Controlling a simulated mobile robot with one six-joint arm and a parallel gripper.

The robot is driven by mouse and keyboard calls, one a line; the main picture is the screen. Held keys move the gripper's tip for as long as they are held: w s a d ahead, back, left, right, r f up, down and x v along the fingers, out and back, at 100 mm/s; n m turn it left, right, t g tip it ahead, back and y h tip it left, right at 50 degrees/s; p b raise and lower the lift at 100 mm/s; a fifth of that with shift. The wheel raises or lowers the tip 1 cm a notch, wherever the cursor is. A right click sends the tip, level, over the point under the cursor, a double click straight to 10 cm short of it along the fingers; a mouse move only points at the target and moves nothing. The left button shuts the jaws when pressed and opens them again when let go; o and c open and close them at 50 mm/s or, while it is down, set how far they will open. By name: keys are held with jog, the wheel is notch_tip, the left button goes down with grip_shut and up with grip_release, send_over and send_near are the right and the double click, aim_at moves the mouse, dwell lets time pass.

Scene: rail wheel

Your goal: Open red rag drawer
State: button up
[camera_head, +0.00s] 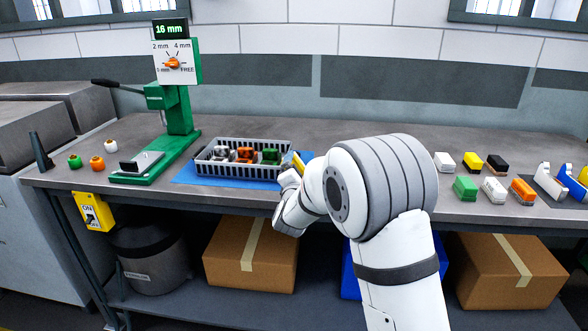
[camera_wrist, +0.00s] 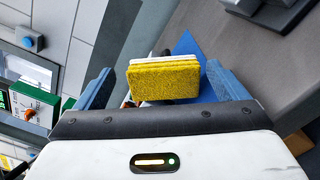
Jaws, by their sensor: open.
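No red rag drawer shows in either view. My gripper (camera_wrist: 162,88) is open, with a blue-padded finger at each side of the wrist view. A yellow sponge (camera_wrist: 165,84) with a white back shows between the fingers, with a gap on both sides. In the head view my arm reaches over the bench edge, and its end is beside the right end of a grey basket (camera_head: 238,172). A bit of yellow shows there, mostly hidden by my wrist.
The basket stands on a blue mat (camera_head: 184,177) on the grey bench (camera_head: 338,148). A green press (camera_head: 178,120) stands left. Several coloured blocks (camera_head: 466,187) lie right. Cardboard boxes (camera_head: 250,262) and a dark bin (camera_head: 150,255) are below the bench.

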aim_at(301, 168)
jog(key=w, duration=0.5)
jog(key=shift+w+f, duration=0.1)
jog(key=shift+f, duration=0.2)
jog(key=c, duration=0.8)
jog(key=shift+c, duration=0.2)
